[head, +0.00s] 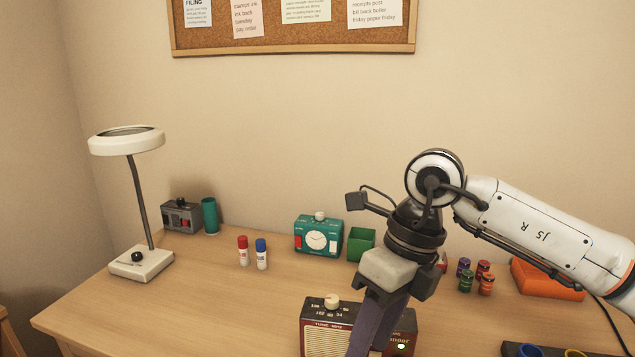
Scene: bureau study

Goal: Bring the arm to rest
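My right arm (535,232) comes in from the right and bends down at the wrist. My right gripper (378,318) points down over the front middle of the desk, in front of a dark red radio (328,325), and covers part of it. A dark purplish-grey finger or strip reaches to the bottom edge of the picture. The fingertips are cut off or hidden, so I cannot tell whether the gripper is open or holds anything. My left gripper is not in view.
The wooden desk (210,290) has free room at front left. A lamp (142,262) stands left, with red and blue bottles (262,254) near the middle. An orange tray (545,282) lies under the forearm.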

